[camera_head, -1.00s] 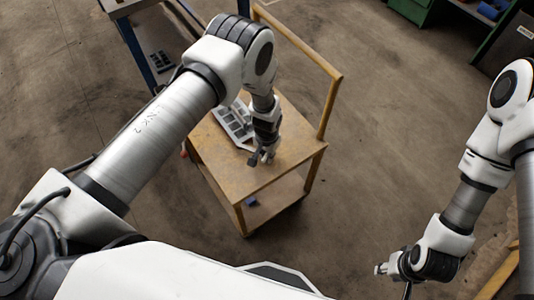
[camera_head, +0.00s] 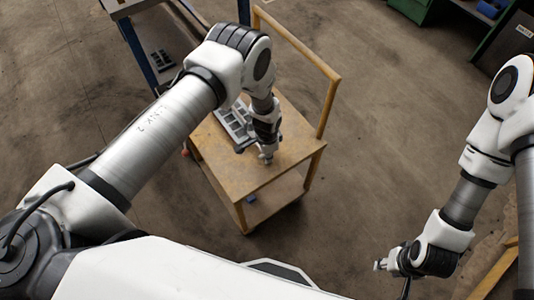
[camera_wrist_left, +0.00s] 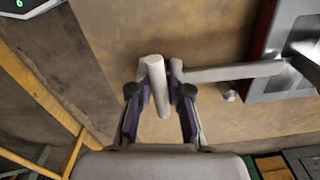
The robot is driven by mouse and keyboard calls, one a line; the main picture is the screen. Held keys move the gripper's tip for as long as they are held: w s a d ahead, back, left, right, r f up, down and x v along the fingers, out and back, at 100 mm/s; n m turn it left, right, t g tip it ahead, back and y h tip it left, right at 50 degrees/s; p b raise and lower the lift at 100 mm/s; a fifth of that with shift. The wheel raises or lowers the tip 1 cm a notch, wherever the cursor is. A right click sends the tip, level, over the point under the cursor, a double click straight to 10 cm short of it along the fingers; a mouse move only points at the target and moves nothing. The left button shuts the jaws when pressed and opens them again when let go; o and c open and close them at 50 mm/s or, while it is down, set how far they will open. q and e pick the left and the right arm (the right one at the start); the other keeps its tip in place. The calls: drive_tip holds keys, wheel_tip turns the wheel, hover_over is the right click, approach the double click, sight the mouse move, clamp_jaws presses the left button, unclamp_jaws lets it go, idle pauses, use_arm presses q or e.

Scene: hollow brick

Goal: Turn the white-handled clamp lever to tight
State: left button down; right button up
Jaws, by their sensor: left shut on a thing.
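The white handle (camera_wrist_left: 157,88) of the clamp lever stands between the fingers of my left gripper (camera_wrist_left: 160,98) in the left wrist view. The gripper is shut on it. A grey lever bar (camera_wrist_left: 230,72) runs right from beside the handle toward a grey metal fixture (camera_wrist_left: 283,50). In the head view my left gripper (camera_head: 266,157) is low over the cart top, just right of the fixture (camera_head: 232,122); the handle is mostly hidden there. My right gripper (camera_head: 381,265) is well away at lower right, and its jaw opening is too small to judge.
The wooden cart top (camera_head: 255,178) is bare in front of my left gripper. The cart's push rail (camera_head: 330,105) rises at its right. A blue item (camera_head: 250,199) lies on the lower shelf. Open floor (camera_head: 400,140) lies right of the cart.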

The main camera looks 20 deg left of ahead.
idle(0.4)
use_arm(q)
drive_tip(key=c, duration=1.2)
unclamp_jaws()
drive_tip(key=shift+o, duration=0.2)
drive_tip(key=shift+r, duration=0.15)
wheel_tip(320, 180, up, 12)
